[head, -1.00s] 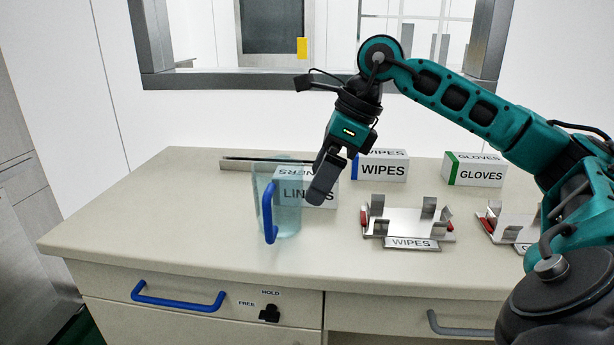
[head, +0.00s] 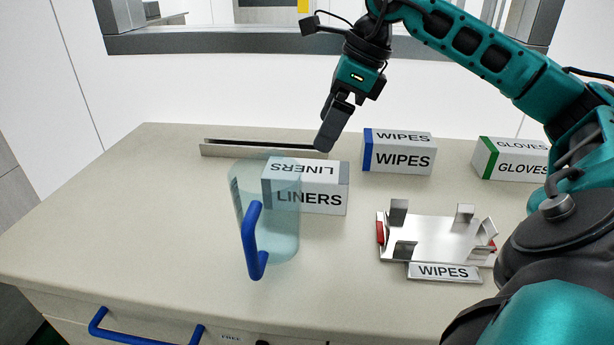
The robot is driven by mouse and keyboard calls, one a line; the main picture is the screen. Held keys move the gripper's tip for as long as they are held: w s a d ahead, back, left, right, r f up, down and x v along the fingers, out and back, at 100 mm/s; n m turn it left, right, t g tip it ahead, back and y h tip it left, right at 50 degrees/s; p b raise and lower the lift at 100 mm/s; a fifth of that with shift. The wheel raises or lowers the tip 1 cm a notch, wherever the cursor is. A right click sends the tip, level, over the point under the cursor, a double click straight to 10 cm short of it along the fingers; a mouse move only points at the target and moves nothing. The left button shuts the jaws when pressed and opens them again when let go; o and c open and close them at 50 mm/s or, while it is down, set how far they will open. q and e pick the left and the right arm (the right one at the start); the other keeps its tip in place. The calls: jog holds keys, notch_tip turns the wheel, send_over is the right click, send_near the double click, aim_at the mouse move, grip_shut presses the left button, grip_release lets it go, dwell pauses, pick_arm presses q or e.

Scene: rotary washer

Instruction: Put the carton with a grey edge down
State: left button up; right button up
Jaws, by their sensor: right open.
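The white LINERS carton (head: 325,196) lies on the counter, its lettering facing me. My left gripper is not in view.
The clear jug (head: 280,235) with a blue handle stands in front of the LINERS carton. The WIPES carton (head: 402,160) and GLOVES carton (head: 515,168) stand at the back right. A metal holder (head: 440,240) labelled WIPES sits at right. The counter's left side (head: 130,220) is clear.

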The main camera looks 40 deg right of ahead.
aim_at(307, 169)
jog(key=x, duration=0.7)
jog(key=shift+s+b, duration=0.1)
jog(key=shift+b, duration=0.25)
jog(key=x, duration=0.5)
jog(key=shift+f, duration=0.35)
jog(key=c, duration=1)
jog(key=shift+c, duration=0.9)
jog(key=shift+r, duration=0.2)
